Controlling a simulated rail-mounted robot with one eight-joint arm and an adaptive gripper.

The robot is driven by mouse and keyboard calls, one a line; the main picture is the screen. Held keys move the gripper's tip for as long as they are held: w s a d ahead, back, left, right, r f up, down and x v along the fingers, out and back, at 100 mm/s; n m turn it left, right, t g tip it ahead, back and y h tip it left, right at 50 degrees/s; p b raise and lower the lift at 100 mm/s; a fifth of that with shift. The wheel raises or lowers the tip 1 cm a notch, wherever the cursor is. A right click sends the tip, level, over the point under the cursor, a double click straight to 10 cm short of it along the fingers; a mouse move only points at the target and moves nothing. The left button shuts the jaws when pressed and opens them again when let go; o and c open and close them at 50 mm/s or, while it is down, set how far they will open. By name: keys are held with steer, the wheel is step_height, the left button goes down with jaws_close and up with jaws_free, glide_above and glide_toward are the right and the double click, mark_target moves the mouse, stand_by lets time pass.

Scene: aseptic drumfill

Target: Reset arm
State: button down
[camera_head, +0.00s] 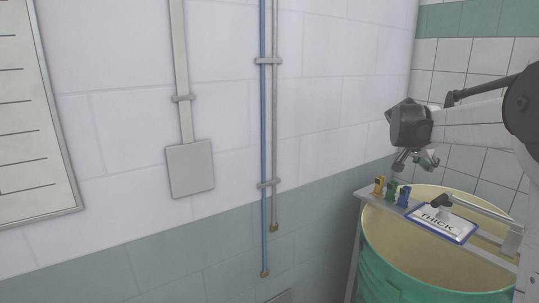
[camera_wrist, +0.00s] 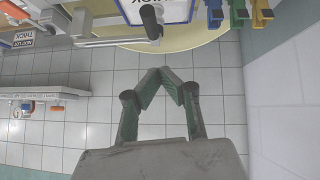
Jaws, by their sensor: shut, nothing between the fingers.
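My gripper (camera_head: 416,159) hangs at the end of my arm on the right of the head view, above the back rim of the green drum (camera_head: 385,275). In the wrist view my gripper (camera_wrist: 162,78) has its fingertips together, with nothing between them, and tiled floor behind them. It is apart from the drum and the clips. The drum's pale inside shows in the head view; its lower part is out of the picture.
Yellow (camera_head: 379,187), green (camera_head: 391,189) and blue (camera_head: 403,196) clips stand on a rail at the drum. A "THICK" sign (camera_head: 443,223) lies over the opening. A shelf (camera_wrist: 30,97) is left in the wrist view. Pipes (camera_head: 263,150) run down the wall.

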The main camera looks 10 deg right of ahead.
steer(key=s+a+f+n+t+y, duration=0.1)
steer(key=s+a+f+n+y, duration=0.15)
steer(key=s+a, duration=0.65)
steer(key=s+a+f+n+t+y, duration=0.1)
steer(key=s+a+n+y, duration=0.15)
steer(key=s+a, duration=0.6)
steer(key=s+a+f+n+t+y, duration=0.15)
steer(key=s+a+n, duration=0.3)
steer(key=a, duration=0.75)
steer(key=s+a+f+n+y, duration=0.2)
steer(key=s+a+f, duration=0.5)
steer(key=s, duration=0.3)
steer(key=shift+s+a+f+b, duration=0.3)
steer(key=shift+a+b, duration=0.05)
steer(key=shift+a, duration=0.25)
